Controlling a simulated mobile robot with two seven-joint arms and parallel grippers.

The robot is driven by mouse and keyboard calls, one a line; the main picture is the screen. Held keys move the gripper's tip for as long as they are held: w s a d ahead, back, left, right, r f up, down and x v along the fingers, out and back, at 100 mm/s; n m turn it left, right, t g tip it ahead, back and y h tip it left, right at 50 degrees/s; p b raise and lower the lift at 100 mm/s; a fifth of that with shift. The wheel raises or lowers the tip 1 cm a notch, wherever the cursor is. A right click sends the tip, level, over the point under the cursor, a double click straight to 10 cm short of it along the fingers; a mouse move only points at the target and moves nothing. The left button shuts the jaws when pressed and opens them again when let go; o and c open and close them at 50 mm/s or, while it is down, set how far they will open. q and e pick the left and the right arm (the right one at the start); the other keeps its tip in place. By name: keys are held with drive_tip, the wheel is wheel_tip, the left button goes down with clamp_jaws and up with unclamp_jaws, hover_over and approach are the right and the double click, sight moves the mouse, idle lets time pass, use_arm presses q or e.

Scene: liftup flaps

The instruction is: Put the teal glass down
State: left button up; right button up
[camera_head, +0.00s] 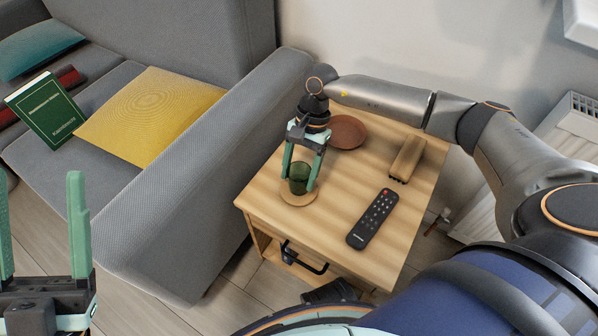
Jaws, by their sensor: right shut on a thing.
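A small dark green-teal glass (298,178) is upright over a round tan coaster (297,197) near the left corner of the wooden side table (338,222). My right gripper (300,183) points down from above with its two green fingers on either side of the glass, shut on it. The glass appears to be at the coaster; I cannot tell whether its base touches. My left gripper (38,225) is at the lower left, fingers up, wide apart and empty.
On the table are a black remote (372,218), a brown plate (347,131) and a wooden block-like object (407,158). A grey sofa armrest (200,180) borders the table's left. The sofa holds a yellow cushion (150,112) and a green book (46,108).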

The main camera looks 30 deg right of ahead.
drive_tip(key=o, duration=1.4)
drive_tip(key=shift+o, duration=0.2)
